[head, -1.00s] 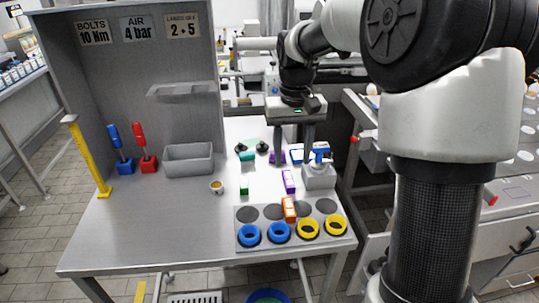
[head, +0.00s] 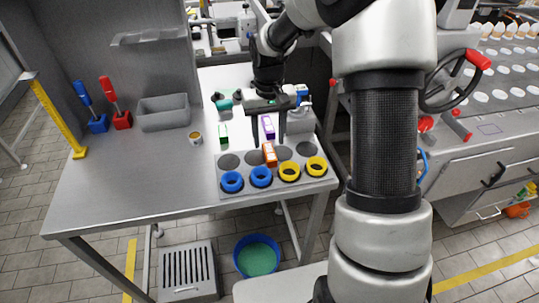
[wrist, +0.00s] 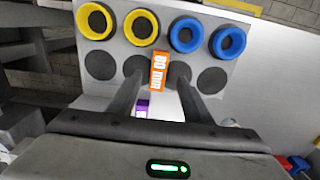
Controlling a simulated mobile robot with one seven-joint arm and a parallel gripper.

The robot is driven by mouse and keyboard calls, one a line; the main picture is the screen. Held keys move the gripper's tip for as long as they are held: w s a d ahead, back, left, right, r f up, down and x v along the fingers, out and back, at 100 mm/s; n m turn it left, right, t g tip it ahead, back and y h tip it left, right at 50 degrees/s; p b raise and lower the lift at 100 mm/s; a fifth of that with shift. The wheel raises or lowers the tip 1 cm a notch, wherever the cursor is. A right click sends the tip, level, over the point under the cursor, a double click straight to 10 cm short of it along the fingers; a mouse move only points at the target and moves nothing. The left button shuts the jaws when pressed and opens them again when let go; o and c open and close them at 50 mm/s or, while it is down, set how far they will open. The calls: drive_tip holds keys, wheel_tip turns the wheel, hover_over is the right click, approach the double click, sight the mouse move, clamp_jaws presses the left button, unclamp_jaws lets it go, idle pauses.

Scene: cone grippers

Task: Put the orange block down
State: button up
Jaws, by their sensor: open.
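The orange block (head: 269,156) lies on the grey board (head: 235,190), between dark round discs and behind the rings. In the wrist view the orange block (wrist: 159,70) shows white "80 mm" lettering. My gripper (head: 269,140) is open, its fingers apart on either side just behind the block. In the wrist view my gripper's fingertips (wrist: 157,72) flank the near part of the block, with gaps on both sides. I cannot tell their exact height over the board.
Blue rings (head: 232,182) and yellow rings (head: 289,171) line the board's front. A purple block (head: 267,129) stands behind, near my fingers. A green block (head: 223,134), a cup (head: 195,138) and a grey bin (head: 163,113) are to the left. The table's front left is clear.

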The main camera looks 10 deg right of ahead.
sight(269, 151)
wheel_tip(269, 151, down, 5)
drive_tip(key=shift+w+d+r, duration=0.1)
drive_tip(key=shift+w, duration=0.05)
drive_tip(key=shift+c, duration=0.4)
clamp_jaws()
drive_tip(key=shift+r, duration=0.1)
